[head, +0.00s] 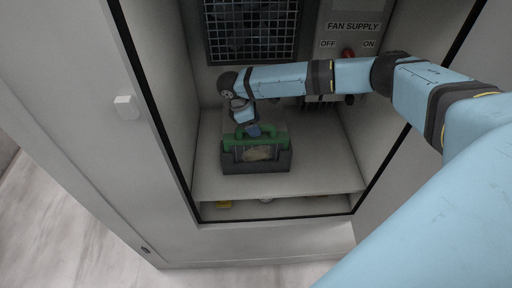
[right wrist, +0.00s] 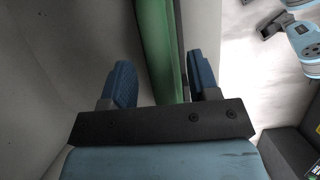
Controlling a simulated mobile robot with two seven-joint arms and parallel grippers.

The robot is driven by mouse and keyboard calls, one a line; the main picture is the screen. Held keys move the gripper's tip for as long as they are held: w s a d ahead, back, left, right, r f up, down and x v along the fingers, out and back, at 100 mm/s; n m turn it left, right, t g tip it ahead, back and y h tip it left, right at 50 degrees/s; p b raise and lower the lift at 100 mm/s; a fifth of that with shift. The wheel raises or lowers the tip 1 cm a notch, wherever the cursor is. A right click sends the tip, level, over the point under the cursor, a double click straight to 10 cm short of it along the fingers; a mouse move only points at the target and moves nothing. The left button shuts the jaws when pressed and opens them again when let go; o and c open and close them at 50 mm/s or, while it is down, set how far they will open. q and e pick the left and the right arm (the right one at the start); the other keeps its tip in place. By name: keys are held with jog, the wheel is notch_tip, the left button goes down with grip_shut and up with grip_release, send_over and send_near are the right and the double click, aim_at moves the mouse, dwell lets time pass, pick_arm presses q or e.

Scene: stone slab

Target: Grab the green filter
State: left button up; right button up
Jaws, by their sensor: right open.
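The green filter (head: 229,144) stands in a dark grey holder (head: 256,167) on the cabinet shelf in the head view. It has a green frame with a handle at the top. My right gripper (head: 252,131) is at the filter's top from behind and above. In the right wrist view the green bar of the filter (right wrist: 161,50) runs between the two blue fingers of my right gripper (right wrist: 163,85). The fingers are open, with a clear gap on the left side and a smaller one on the right. My left gripper is not in view.
The cabinet's side walls and front edge (head: 280,218) surround the shelf (head: 325,170). A mesh grille (head: 252,30) and a fan supply panel with a red switch (head: 348,53) are at the back. A lower shelf holds a small yellow thing (head: 223,204).

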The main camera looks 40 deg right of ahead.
jog(key=shift+x, duration=1.05)
jog(key=shift+a, duration=0.1)
jog(key=shift+c, duration=0.2)
grip_shut()
jog(key=shift+r, duration=0.15)
